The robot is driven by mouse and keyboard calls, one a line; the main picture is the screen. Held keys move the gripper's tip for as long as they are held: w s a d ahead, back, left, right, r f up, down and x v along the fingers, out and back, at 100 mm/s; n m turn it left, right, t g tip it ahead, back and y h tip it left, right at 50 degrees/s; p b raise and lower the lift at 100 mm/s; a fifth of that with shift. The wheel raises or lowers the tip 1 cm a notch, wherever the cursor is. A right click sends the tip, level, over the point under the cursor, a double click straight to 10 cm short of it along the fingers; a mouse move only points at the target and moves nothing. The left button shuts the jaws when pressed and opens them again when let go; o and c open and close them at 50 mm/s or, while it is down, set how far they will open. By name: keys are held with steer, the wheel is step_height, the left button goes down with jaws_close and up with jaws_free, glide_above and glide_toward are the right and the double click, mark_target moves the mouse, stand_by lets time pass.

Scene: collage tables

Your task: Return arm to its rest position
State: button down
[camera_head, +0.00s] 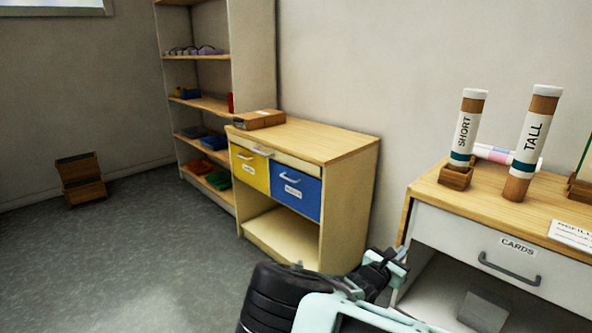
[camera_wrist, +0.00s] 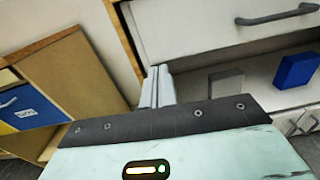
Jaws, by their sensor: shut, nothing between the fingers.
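My gripper (camera_head: 398,256) is at the end of my pale green and black arm, low in the head view, in front of the left edge of the white-fronted table (camera_head: 433,219). In the wrist view my gripper's fingers (camera_wrist: 158,74) are together with nothing between them. They point toward the table's left side panel and drawer front. The fingers appear apart from the furniture, though the exact gap is hard to judge.
A wooden cabinet (camera_head: 348,190) with yellow and blue drawers stands left of the table. Tubes marked SHORT (camera_head: 467,127) and TALL (camera_head: 532,140) stand on the table. Its CARDS drawer (camera_head: 515,246) looks closed. Grey floor (camera_head: 150,255) is open at left.

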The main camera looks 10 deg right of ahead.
steer(key=s+a+r+m+g+y+p, duration=0.1)
steer(key=s+a+m+g+y, duration=0.15)
steer(key=s+m+g, duration=0.4)
steer(key=s+a+r+m+g+y, duration=0.1)
steer(key=s+a+m+g+y, duration=0.2)
steer(key=s, duration=0.6)
steer(key=s+a+r+m+y+p, duration=0.1)
steer(key=s+a+r+m+y, duration=0.3)
steer(key=s+a+r, duration=0.4)
steer(key=s+a+r+m+y+p, duration=0.1)
steer(key=s+a+r+m+y, duration=0.2)
steer(key=s+a+r, duration=0.6)
steer(key=s+r+g+y, duration=0.1)
steer(key=s+r+y, duration=0.1)
steer(key=s+r, duration=0.2)
steer(key=shift+s+r+m+p, duration=0.3)
steer(key=shift+s+m, duration=0.05)
steer(key=shift+s, duration=0.35)
steer(key=shift+d, duration=0.2)
